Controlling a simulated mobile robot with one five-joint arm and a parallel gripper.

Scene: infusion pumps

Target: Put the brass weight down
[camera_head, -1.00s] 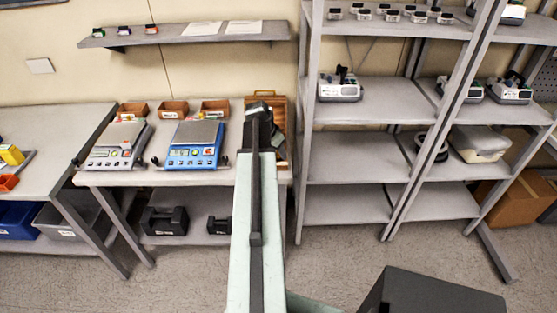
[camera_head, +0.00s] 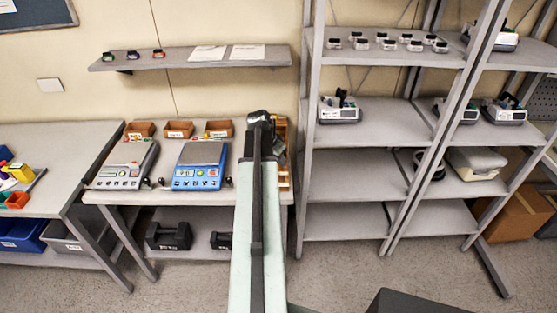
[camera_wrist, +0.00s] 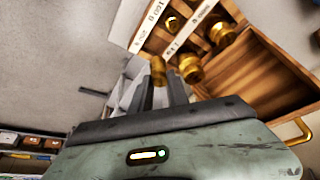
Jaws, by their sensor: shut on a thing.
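In the wrist view, my gripper (camera_wrist: 165,92) points at the wooden weight box, its two grey fingers close together. It is shut on a small brass weight (camera_wrist: 158,71), whose top shows at the fingertips. The wooden box (camera_wrist: 262,72) lies open just beyond, with other brass weights (camera_wrist: 190,68) in its slots. I cannot tell whether the held weight touches the box. In the head view, my gripper (camera_head: 259,120) is over the right end of the bench, beside the partly hidden box (camera_head: 284,155). My arm hides the held weight there.
A blue scale (camera_head: 198,168) and a grey scale (camera_head: 122,168) stand left of my arm on the bench, with small bins (camera_head: 179,130) behind. A wall shelf (camera_head: 185,58) hangs above. Metal racks (camera_head: 362,175) stand close on the right. Black weights (camera_head: 168,236) sit below.

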